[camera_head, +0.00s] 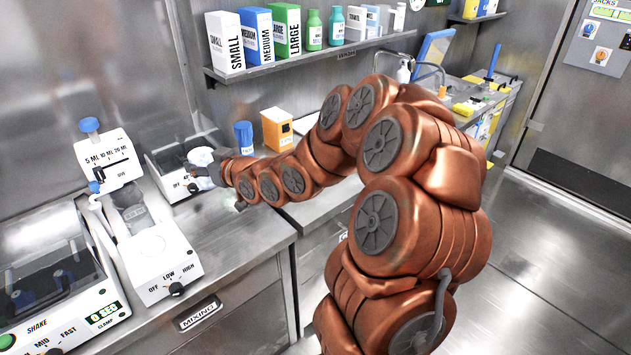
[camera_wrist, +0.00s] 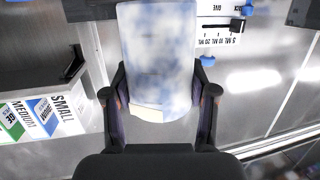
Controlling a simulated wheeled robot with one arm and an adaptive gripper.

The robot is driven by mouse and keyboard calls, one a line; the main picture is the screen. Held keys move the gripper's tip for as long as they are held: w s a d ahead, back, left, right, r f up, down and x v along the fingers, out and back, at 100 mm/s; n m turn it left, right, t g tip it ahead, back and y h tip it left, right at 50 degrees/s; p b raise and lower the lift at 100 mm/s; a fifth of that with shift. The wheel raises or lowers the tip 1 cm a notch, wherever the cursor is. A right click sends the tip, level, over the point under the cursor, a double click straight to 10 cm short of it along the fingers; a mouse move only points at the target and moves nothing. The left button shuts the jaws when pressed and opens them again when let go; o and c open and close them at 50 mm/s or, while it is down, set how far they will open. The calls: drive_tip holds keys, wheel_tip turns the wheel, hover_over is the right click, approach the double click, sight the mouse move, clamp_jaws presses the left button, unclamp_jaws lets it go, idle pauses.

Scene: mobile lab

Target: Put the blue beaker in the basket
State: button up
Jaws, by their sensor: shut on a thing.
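My gripper (camera_head: 213,172) is at the open-topped machine on the counter in the head view. In the wrist view its two dark fingers (camera_wrist: 160,100) are shut on a beaker (camera_wrist: 158,55), a cylinder with cloudy pale blue and white sides. A small cream patch shows near its end. The same beaker shows in the head view as a whitish shape (camera_head: 201,156) just beyond the fingers, over or in the machine. I cannot tell whether it touches the machine. I cannot make out a basket for certain; the machine's inside is partly hidden by the beaker and gripper.
The machine (camera_head: 170,158) stands against the back wall. A dispenser (camera_head: 112,160) and a shaker (camera_head: 100,300) stand to its left. A blue container (camera_head: 243,133) and an orange box (camera_head: 277,128) stand to its right. A shelf (camera_head: 300,57) with boxes and bottles hangs above.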

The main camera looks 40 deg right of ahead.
drive_tip(key=s+d+f+m+h+b, duration=0.1)
drive_tip(key=s+d+f+m+h, duration=0.2)
drive_tip(key=d, duration=0.7)
drive_tip(key=s+d+f+h+b, duration=0.1)
drive_tip(key=s+d+f+h, duration=0.2)
drive_tip(key=d, duration=0.6)
drive_tip(key=s+d+f+m+g+h+b, duration=0.1)
drive_tip(key=s+d+f+m+h, duration=0.15)
drive_tip(key=s+d, duration=0.55)
drive_tip(key=s+d+f+m+h+b, duration=0.1)
drive_tip(key=s+d+f+m, duration=0.15)
drive_tip(key=s+d, duration=0.6)
drive_tip(key=shift+n, duration=0.5)
drive_tip(key=shift+w+d+f+p, duration=0.3)
drive_tip(key=shift+w+f+p, duration=0.55)
drive_tip(key=shift+w, duration=1.9)
drive_tip(key=shift+w+d+f+p, duration=0.35)
drive_tip(key=shift+w+f+p, duration=0.45)
drive_tip(key=shift+w, duration=1.9)
drive_tip(key=shift+w+d+f+p, duration=0.45)
drive_tip(key=shift+w+f, duration=0.6)
drive_tip(key=shift+w, duration=1.7)
drive_tip(key=shift+a+f, duration=0.15)
drive_tip(key=shift+f, duration=0.1)
drive_tip(key=shift+f, duration=0.1)
drive_tip(key=shift+f, duration=0.15)
drive_tip(key=o, duration=1.1)
